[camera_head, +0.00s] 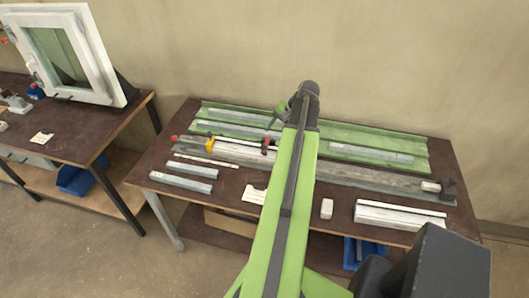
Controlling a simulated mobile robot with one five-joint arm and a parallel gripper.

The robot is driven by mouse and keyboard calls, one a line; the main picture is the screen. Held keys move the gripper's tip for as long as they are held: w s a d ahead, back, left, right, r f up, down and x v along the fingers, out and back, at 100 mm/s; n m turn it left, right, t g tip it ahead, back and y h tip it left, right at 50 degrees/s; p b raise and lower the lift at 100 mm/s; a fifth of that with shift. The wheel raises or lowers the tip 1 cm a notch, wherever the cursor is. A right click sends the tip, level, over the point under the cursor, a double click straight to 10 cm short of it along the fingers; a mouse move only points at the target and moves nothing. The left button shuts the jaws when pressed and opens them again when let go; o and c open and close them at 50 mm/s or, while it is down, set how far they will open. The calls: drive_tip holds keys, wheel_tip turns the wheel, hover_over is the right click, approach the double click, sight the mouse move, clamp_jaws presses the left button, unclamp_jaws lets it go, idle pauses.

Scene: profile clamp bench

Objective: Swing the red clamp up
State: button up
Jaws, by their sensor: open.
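A small red clamp part (174,138) shows at the left end of the long grey profile on the bench. Another small red part (266,142) with dark pieces shows further right along the same profile, just left of my arm. I cannot tell how either is tilted. My gripper (279,111) is only partly visible, small and green, beyond the bench middle at the far end of my arm. It is above and slightly right of the second red part. My arm hides the profile's middle, and its fingertips are too small to make out.
A yellow piece (210,144) sits on the profile between the red parts. Green rails (375,141) lie behind. Grey profile pieces (184,182) lie at the front left, a white block (326,208) and white profiles (400,216) at the front right. A window frame (103,62) stands on the left table.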

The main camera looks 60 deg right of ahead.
sight(265, 145)
drive_tip(key=b+x, duration=0.8)
drive_tip(key=x, duration=0.3)
drive_tip(key=shift+f+b, duration=0.25)
drive_tip(key=shift+b, duration=0.1)
drive_tip(key=shift+w+a+f+b, duration=0.1)
drive_tip(key=shift+w+f+b, duration=0.25)
drive_tip(key=shift+f, duration=0.05)
drive_tip(key=shift+r, duration=0.15)
clamp_jaws()
drive_tip(key=shift+w, duration=0.1)
